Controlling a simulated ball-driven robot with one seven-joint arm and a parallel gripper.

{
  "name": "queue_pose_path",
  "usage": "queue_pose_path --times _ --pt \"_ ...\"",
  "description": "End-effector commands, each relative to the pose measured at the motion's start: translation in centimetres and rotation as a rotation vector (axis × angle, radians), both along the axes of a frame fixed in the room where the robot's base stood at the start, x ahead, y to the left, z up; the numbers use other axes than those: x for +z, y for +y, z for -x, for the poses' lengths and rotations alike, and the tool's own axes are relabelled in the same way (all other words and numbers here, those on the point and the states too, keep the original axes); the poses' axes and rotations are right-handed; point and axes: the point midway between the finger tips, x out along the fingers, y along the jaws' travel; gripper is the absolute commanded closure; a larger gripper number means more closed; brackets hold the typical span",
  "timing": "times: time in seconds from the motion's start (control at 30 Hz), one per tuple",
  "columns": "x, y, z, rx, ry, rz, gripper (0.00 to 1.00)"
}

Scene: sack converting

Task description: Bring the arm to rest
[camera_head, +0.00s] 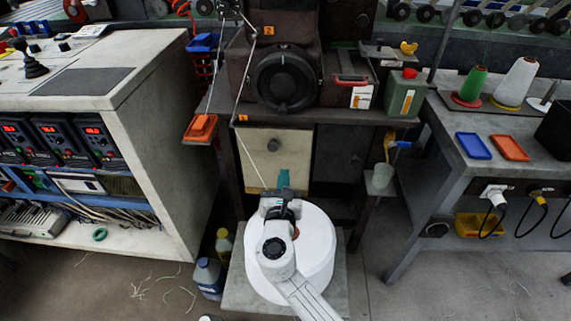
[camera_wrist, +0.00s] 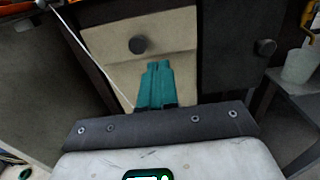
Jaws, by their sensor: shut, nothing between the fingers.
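My gripper (camera_head: 284,178) shows in the head view in front of the machine table, at the end of my white arm. Its teal fingers are together with nothing between them. In the wrist view the teal fingers (camera_wrist: 157,86) lie side by side, pointing at a beige drawer front (camera_wrist: 165,30) with a dark round knob. The fingers appear apart from the drawer front, but the exact gap cannot be told.
A dark sewing machine (camera_head: 285,80) stands on the table above my gripper. A control cabinet (camera_head: 150,130) is at left, a workbench (camera_head: 470,140) with thread cones at right. A grey cup (camera_head: 380,178) sits on a small shelf. Bottles (camera_head: 208,275) stand on the floor.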

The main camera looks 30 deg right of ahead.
Motion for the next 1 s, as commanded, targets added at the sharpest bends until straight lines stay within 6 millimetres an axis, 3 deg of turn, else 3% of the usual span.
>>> queue_pose_path --times 0.37,0.53,0.67,0.8,0.9,1.0 --pt "0.0 1.0 1.4 -0.001 -0.001 -0.002 1.00" --pt "-0.5 -1.0 3.4 -0.074 -0.060 -0.159 1.00" --pt "-2.4 -4.9 8.2 -0.253 -0.198 -0.509 1.00" --pt "-5.8 -8.0 14.9 -0.528 -0.380 -0.953 1.00" --pt "-8.4 -8.6 19.5 -0.743 -0.495 -1.237 1.00" --pt "-10.6 -7.8 23.9 -0.973 -0.588 -1.482 1.00"
